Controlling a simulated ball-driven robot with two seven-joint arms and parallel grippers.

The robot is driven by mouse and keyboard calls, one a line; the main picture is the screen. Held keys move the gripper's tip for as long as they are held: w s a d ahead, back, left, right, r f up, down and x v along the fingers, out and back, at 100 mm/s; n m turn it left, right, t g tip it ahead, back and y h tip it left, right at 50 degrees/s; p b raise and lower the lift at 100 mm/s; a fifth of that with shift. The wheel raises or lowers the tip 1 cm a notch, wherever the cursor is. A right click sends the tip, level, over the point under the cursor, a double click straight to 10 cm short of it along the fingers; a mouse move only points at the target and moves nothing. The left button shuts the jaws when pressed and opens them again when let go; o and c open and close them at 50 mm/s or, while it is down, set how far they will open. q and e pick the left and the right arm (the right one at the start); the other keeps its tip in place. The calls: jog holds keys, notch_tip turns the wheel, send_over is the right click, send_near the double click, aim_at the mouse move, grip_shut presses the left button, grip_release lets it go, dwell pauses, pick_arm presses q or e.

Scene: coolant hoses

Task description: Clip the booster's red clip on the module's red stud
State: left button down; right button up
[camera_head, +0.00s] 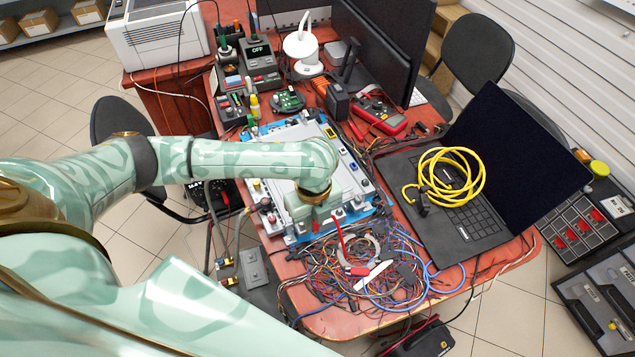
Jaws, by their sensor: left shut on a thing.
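My left gripper (318,218) reaches in over the front edge of the module (300,132), a pale flat unit with blue sides on the red table. It is shut on the red clip (315,227), of which only a small red part shows below the fingers. A red lead (340,234) runs from beside the gripper down toward the wire tangle. The hand hides the module's surface under it, so I cannot make out the red stud or whether the clip touches it. A black and red case (425,341), perhaps the booster, sits low beyond the table's front edge. My right gripper is not in view.
A tangle of coloured wires (350,268) covers the table's front. An open laptop (468,212) with a coiled yellow cable (452,178) stands right. A red multimeter (380,114), monitors (385,45) and small electronics crowd the back. Little of the table is bare.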

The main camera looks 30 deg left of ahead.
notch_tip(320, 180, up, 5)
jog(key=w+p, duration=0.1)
jog(key=p, duration=0.3)
pick_arm(q)
jog(key=w+m, duration=0.1)
jog(key=m, duration=0.3)
jog(key=w+r+m, duration=0.1)
jog(key=w+m, duration=0.1)
jog(key=m, duration=0.3)
jog(key=w+a+r+m+b, duration=0.1)
jog(key=m, duration=0.4)
jog(key=shift+w, duration=0.4)
notch_tip(320, 180, down, 3)
jog(key=b, duration=0.3)
jog(key=shift+f, duration=0.55)
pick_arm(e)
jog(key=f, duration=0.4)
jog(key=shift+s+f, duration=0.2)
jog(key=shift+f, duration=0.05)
pick_arm(q)
jog(key=shift+d, duration=0.1)
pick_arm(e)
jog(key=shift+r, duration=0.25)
pick_arm(q)
jog(key=shift+f, duration=0.15)
jog(key=shift+w+f, duration=0.1)
jog(key=shift+f, duration=0.05)
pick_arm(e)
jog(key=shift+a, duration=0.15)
